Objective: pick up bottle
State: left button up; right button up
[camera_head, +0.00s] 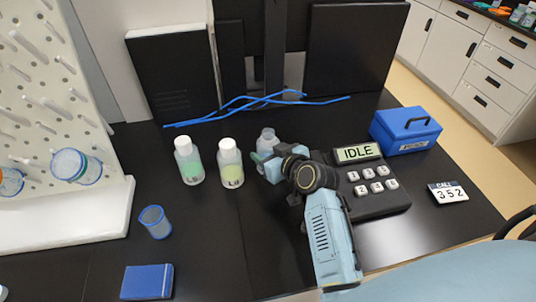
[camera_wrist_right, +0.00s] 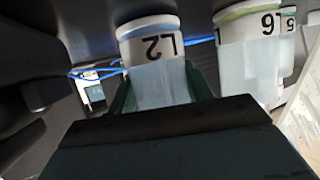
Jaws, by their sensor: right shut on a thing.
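My right gripper (camera_head: 264,159) is shut on a pale, see-through bottle (camera_head: 267,138) in the middle of the black bench. In the right wrist view the held bottle (camera_wrist_right: 160,84) shows the label L2 and a blue ring, and sits between the green fingers; its lower part is hidden. A bottle with yellow-green liquid (camera_head: 231,165) stands just left of the gripper. A bottle with green liquid (camera_head: 188,161) stands further left. Both have white tops. A bottle labelled L6 (camera_wrist_right: 250,60) stands beside the held one in the wrist view. My left gripper is out of view.
A keypad with an IDLE display (camera_head: 358,153) is right of the gripper, close to my arm. A blue box (camera_head: 405,137) and a CALL 352 card (camera_head: 448,194) lie further right. A blue cup (camera_head: 155,222) and white pegboard (camera_head: 45,100) are left. Blue cables (camera_head: 240,103) lie behind.

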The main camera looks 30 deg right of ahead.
notch_tip(320, 180, up, 10)
jog(key=p, duration=0.1)
jog(key=shift+p, duration=0.35)
dwell(0.5)
